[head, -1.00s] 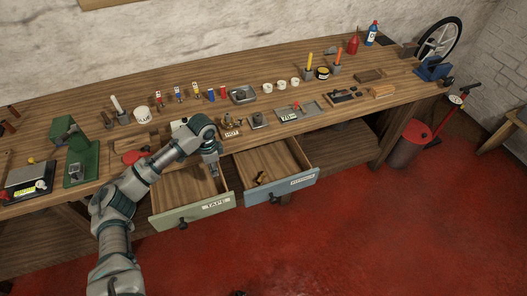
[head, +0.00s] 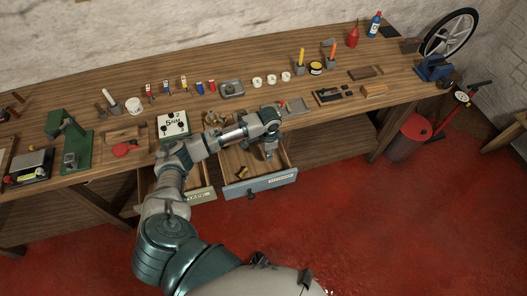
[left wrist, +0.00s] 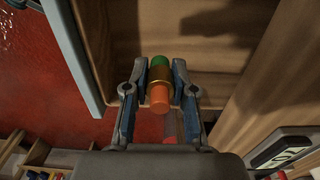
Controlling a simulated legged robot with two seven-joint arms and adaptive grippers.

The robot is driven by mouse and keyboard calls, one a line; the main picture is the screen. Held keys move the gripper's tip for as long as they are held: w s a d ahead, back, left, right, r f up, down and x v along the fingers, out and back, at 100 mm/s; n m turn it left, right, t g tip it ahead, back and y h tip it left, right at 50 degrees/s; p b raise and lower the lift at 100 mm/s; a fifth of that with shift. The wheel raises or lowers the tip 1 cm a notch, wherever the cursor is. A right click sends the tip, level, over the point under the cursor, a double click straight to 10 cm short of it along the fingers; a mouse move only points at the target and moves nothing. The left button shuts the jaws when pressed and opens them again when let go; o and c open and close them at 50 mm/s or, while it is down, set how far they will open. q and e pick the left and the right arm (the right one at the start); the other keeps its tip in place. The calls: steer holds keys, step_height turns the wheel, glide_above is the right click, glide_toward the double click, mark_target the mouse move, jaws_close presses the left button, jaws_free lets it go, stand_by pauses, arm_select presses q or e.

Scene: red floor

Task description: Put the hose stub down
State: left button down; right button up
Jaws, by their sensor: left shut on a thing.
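My left gripper (head: 269,152) hangs over the open blue-fronted drawer (head: 262,186), its arm coming in from the lower left. In the left wrist view the gripper (left wrist: 160,88) is shut on a short hose stub (left wrist: 160,72) with a green end, a brass-coloured band and an orange end. The stub sits between the two fingers, above the bare wooden drawer floor (left wrist: 195,30). In the head view the stub is too small to make out. My right gripper is not in view.
Small brass-coloured pieces (head: 243,172) lie in the blue-fronted drawer. The bench top behind holds a white sign box (head: 173,124), a metal tray (head: 231,89) and several tools.

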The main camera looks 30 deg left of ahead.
mark_target(269, 167)
arm_select(q)
steer(key=f, duration=0.2)
steer(key=d+f, duration=0.1)
steer(key=shift+f, duration=0.4)
step_height(269, 167, down, 3)
steer(key=shift+d+f+b, duration=0.1)
steer(key=shift+b, duration=0.3)
steer(key=shift+f, duration=0.3)
steer(key=shift+a, duration=0.3)
steer(key=c, duration=1)
jaws_free()
steer(key=shift+a, duration=0.15)
steer(key=shift+o, duration=0.2)
steer(key=shift+d+r, duration=0.15)
steer(key=shift+d, duration=0.15)
step_height(269, 167, up, 11)
steer(key=shift+a+r+p, duration=0.15)
steer(key=shift+p, duration=0.5)
steer(key=shift+r, duration=0.3)
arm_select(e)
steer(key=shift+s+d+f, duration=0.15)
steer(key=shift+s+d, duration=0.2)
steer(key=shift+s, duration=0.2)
arm_select(q)
steer(key=shift+s+f, duration=0.1)
steer(key=shift+f, duration=0.05)
